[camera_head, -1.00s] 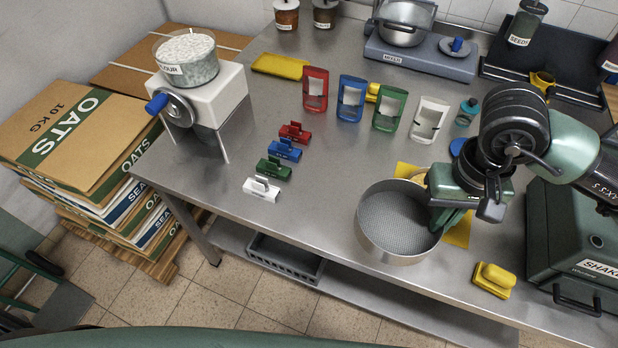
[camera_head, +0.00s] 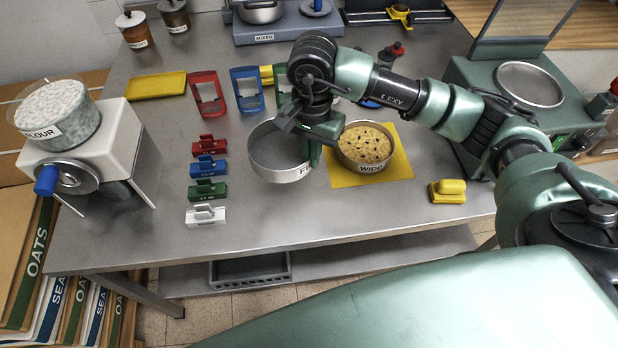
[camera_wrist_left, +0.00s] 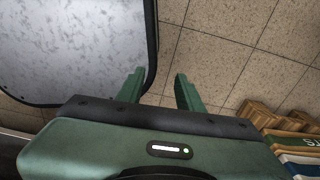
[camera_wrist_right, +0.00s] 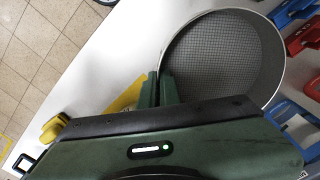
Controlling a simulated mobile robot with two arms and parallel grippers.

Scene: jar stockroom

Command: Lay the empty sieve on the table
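The empty sieve (camera_head: 275,152), a round metal ring with a grey mesh and a partly hidden label starting "FI", is left of the yellow mat (camera_head: 398,177) in the head view. My right gripper (camera_head: 315,152) is shut on its right rim. In the right wrist view the fingers (camera_wrist_right: 159,88) close on the rim of the bare mesh sieve (camera_wrist_right: 222,60). I cannot tell whether its bottom touches the steel table (camera_head: 250,222). A second sieve labelled "WIDE" (camera_head: 368,168) holds yellowish contents with dark bits on the mat. My left gripper (camera_wrist_left: 158,90) is open and empty, over the floor.
Red (camera_head: 209,145), blue (camera_head: 208,167), green (camera_head: 206,190) and white (camera_head: 205,215) clips stand left of the sieve. Colored frames (camera_head: 208,94) stand behind it. A yellow block (camera_head: 447,191) is at right. The table front is clear. A flour mill (camera_head: 85,150) stands far left.

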